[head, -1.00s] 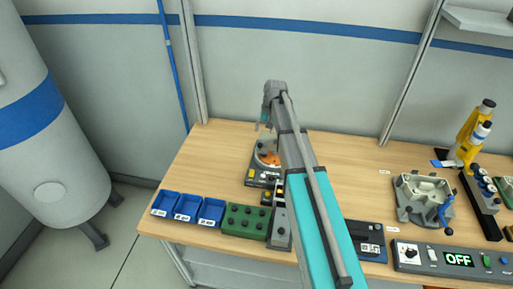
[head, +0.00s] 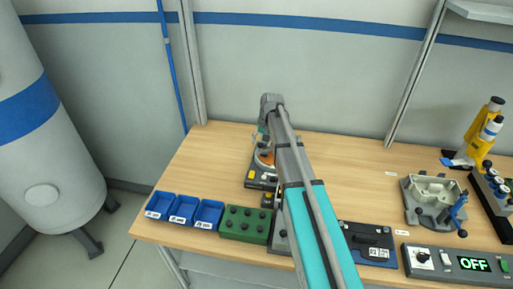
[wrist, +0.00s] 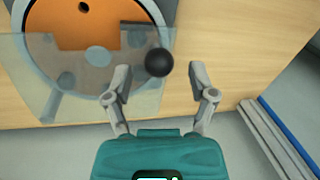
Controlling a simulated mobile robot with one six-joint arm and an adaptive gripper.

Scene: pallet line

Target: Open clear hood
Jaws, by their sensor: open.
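The clear hood (wrist: 135,85) is a see-through panel at the left of the wrist view, over a round orange disc (wrist: 70,25) in a grey ring. A black ball knob (wrist: 159,62) sits at the hood's right edge. My gripper (wrist: 160,84) is open, with one finger on each side of the knob in the picture; contact cannot be told. In the head view my gripper (head: 262,136) is over the machine (head: 260,178), whose orange disc shows partly behind my arm. The hood is hard to make out there.
Blue bins (head: 184,208) and a green block with knobs (head: 245,224) stand along the table's front left. A grey fixture (head: 435,197) and a control box reading OFF (head: 460,262) are at right.

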